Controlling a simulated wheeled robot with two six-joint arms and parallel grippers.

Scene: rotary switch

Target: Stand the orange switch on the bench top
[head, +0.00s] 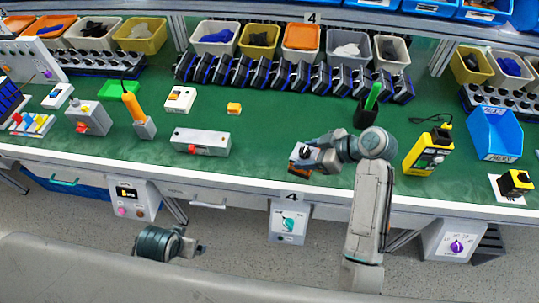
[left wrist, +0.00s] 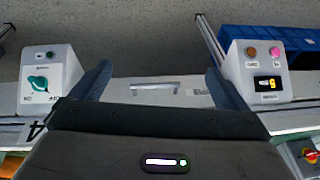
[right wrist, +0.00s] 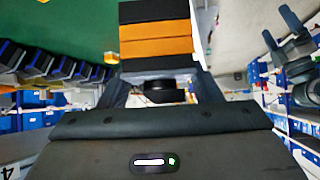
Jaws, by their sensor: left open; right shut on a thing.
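The orange switch (head: 301,155) is a box with orange and black bands and a dark knob, over the front part of the green bench top (head: 265,150). My right gripper (head: 312,158) is shut on it. In the right wrist view the switch's striped body (right wrist: 155,38) reaches out past the fingers, and its black knob (right wrist: 165,90) lies between them. I cannot tell whether the switch touches the bench. My left gripper (head: 203,247) is open and empty, low in front of the bench; its spread fingers show in the left wrist view (left wrist: 158,88).
A grey box with a red switch (head: 201,142) lies left of the held switch. A small orange block (head: 234,108) sits behind it. A yellow meter (head: 427,152) stands to the right, and a blue bin (head: 494,135) beyond. Green bench around the switch is mostly clear.

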